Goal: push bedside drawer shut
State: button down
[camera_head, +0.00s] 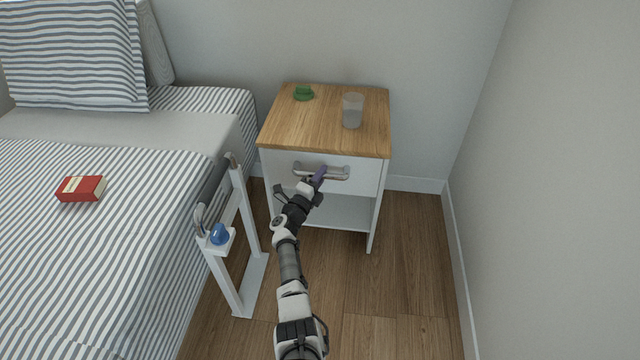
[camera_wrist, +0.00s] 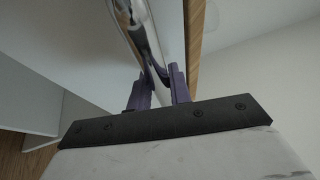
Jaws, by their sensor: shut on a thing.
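The bedside cabinet has a wooden top (camera_head: 290,120) and a white drawer (camera_head: 280,175) under it. The drawer front looks flush or nearly flush with the top's front edge; no drawer inside shows. A grey metal bar handle (camera_head: 335,174) runs across the drawer front. My gripper (camera_head: 318,178), with purple fingers, is shut on the handle right of its middle. In the wrist view, the handle bar (camera_wrist: 137,28) passes between the two fingers of my gripper (camera_wrist: 158,85). The exact finger contact is partly hidden.
A glass (camera_head: 352,110) and a small green object (camera_head: 303,93) stand on the cabinet top. A white stand (camera_head: 250,225) with a blue item (camera_head: 219,235) is left of my arm. Floor is clear at right.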

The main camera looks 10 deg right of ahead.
jog(key=shift+w+r, duration=0.1)
jog(key=shift+w, duration=0.1)
jog(key=c, duration=1.3)
grip_release()
jog(key=shift+d, duration=0.1)
jog(key=p+v, duration=0.4)
jog(key=v, duration=0.9)
jog(key=shift+s+a+p, duration=0.25)
jog(key=shift+s+p, duration=0.05)
jog(key=shift+p, duration=0.1)
